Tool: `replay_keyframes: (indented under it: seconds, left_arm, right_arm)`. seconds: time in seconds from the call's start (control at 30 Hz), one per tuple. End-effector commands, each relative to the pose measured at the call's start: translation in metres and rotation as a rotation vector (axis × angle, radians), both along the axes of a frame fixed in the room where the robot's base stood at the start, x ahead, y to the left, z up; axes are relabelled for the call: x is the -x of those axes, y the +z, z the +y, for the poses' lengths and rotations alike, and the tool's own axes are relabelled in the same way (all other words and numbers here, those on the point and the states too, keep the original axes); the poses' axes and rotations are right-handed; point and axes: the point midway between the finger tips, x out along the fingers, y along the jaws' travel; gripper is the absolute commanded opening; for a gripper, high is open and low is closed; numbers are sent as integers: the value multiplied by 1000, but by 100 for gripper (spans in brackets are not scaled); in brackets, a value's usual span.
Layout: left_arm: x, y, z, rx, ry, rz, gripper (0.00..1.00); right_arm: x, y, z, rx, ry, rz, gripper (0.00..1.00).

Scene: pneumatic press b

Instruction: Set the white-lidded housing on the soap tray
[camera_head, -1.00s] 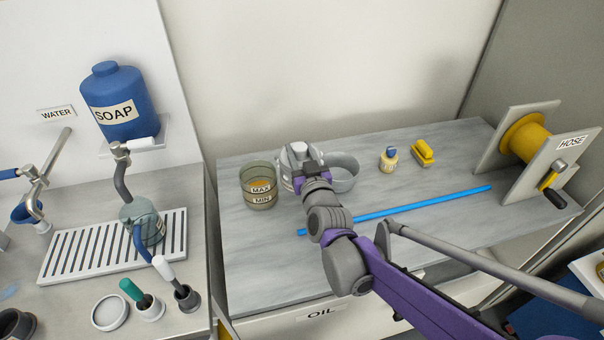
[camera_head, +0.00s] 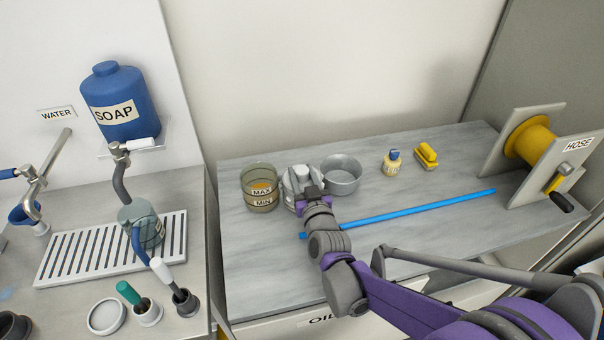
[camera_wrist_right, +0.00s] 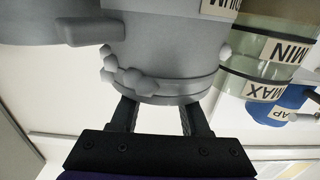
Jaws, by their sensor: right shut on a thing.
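The white-lidded housing (camera_head: 299,178) is a grey body with a pale top, at the left of the grey bench, between the MAX/MIN jar and the grey bowl. My right gripper (camera_head: 309,193) is shut on its near side. In the right wrist view the grey housing (camera_wrist_right: 160,55) fills the top, with both fingers (camera_wrist_right: 158,118) at its banded end. I cannot tell whether the housing touches the bench. The slotted white soap tray (camera_head: 70,262) lies on the left counter, under the SOAP bottle's tap. My left gripper is out of view.
A clear bluish vessel (camera_head: 142,224) stands on the soap tray's right part. The MAX/MIN jar (camera_head: 260,188) and grey bowl (camera_head: 342,175) flank the housing closely. A blue rod (camera_head: 420,211) lies on the bench. The SOAP bottle (camera_head: 121,102) hangs above the left counter.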

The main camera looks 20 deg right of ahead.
Motion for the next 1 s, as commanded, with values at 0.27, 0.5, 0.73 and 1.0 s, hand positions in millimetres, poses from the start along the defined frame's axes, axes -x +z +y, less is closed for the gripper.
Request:
replay_keyframes:
  seconds: [0.27, 0.5, 0.73, 1.0]
  left_arm:
    - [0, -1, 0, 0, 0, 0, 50]
    - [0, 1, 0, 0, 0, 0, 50]
    - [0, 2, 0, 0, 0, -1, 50]
    - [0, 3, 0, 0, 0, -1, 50]
  right_arm:
    - [0, -1, 0, 0, 0, 0, 76]
    - [0, 1, 0, 0, 0, 0, 76]
    - [30, 3, 2, -1, 0, 0, 76]
    - [88, 3, 5, -1, 1, 0, 76]
